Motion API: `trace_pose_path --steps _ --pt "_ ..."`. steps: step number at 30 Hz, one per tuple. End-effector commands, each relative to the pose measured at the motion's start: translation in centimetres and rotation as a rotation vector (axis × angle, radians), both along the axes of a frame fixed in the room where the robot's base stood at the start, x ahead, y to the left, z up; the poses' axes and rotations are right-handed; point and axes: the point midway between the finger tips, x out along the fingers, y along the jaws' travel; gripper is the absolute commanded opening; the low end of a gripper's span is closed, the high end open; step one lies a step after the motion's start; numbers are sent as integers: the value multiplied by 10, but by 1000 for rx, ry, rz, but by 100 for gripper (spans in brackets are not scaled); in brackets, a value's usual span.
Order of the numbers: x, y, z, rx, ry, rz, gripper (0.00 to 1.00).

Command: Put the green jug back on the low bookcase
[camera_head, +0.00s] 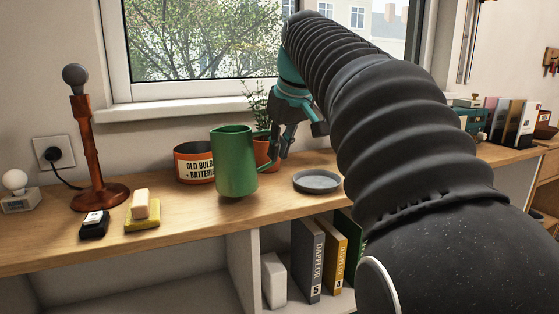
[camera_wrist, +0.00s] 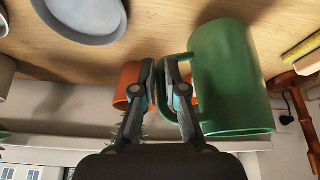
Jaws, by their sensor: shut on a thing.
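The green jug (camera_head: 236,162) is upright over the wooden top of the low bookcase (camera_head: 300,205), in front of the round tin. A dark shadow shows under its base; I cannot tell for sure whether the base touches the top. My gripper (camera_head: 277,150) is at the jug's right side, shut on its handle. In the wrist view, which is upside down, the jug (camera_wrist: 230,75) fills the right side, and the fingers of my gripper (camera_wrist: 161,68) close on its handle. Part of the handle is hidden by the fingers.
A tin labelled "OLD BULBS + BATTERIES" (camera_head: 194,165) and a potted plant (camera_head: 265,151) stand behind the jug. A grey dish (camera_head: 317,181) is to its right. Bare wood lies in front.

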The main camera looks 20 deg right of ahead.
Motion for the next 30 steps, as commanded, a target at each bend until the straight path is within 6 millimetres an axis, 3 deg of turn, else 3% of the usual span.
trace_pose_path --steps 4,15,16,18,30 --pt "-1 0 -17 0 -1 0 0" --pt "0 0 -21 0 -2 0 0" --pt "0 0 -21 0 0 0 18" --pt "0 0 -21 0 0 0 36" --pt "-2 -1 -15 -1 -1 0 36"
